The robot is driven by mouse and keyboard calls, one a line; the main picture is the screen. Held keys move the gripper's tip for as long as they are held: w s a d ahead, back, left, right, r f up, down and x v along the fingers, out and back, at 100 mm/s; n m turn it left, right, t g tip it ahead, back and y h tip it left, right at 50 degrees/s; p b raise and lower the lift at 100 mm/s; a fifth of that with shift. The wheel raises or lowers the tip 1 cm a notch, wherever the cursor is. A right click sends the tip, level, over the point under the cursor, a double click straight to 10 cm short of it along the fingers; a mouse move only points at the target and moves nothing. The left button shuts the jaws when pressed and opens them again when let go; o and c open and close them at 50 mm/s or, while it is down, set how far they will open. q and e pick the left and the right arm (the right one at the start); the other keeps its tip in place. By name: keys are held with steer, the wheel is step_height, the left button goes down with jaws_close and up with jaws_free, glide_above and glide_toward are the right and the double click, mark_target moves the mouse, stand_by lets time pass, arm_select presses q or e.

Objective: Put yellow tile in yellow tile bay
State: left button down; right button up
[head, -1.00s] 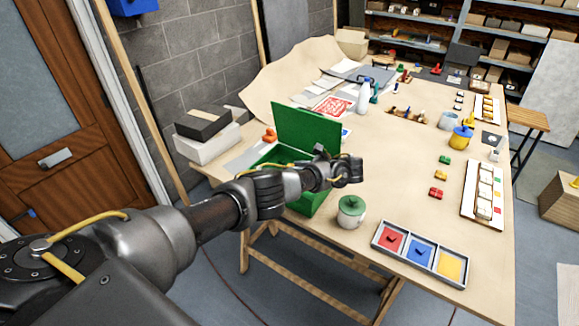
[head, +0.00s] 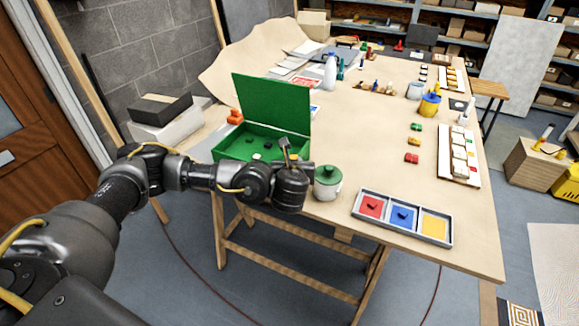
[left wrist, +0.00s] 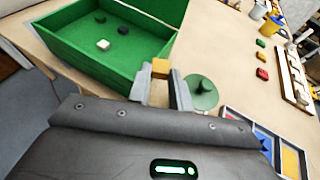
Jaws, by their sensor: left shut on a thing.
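My left gripper (head: 287,150) is at the front right of the open green box (head: 272,97), left of the lidded jar. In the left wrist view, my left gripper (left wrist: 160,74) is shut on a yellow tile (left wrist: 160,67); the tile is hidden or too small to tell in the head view. The grey tray (head: 389,232) lies at the table's front edge, right of the jar. Its left bay holds a red tile (head: 370,206), its middle bay a blue tile (head: 402,217). The yellow tile bay (head: 435,226) at its right shows a flat yellow floor. My right gripper is not in view.
The jar with a green lid (head: 327,183) stands between my left gripper and the tray. Dark tiles and a white tile (left wrist: 103,44) lie in the green box. Red, yellow and green pieces stand farther right, near a white board (head: 458,158). The table middle is clear.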

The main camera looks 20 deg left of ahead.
arm_select(q)
steer(key=s+d+r+m+t+h+b, duration=0.1)
steer(key=s+r+m+h, duration=0.3)
steer(key=s, duration=0.4)
steer(key=shift+s+d+r+h+b, duration=0.15)
steer(key=shift+d+r+h+b, duration=0.25)
steer(key=shift+d+b, duration=0.35)
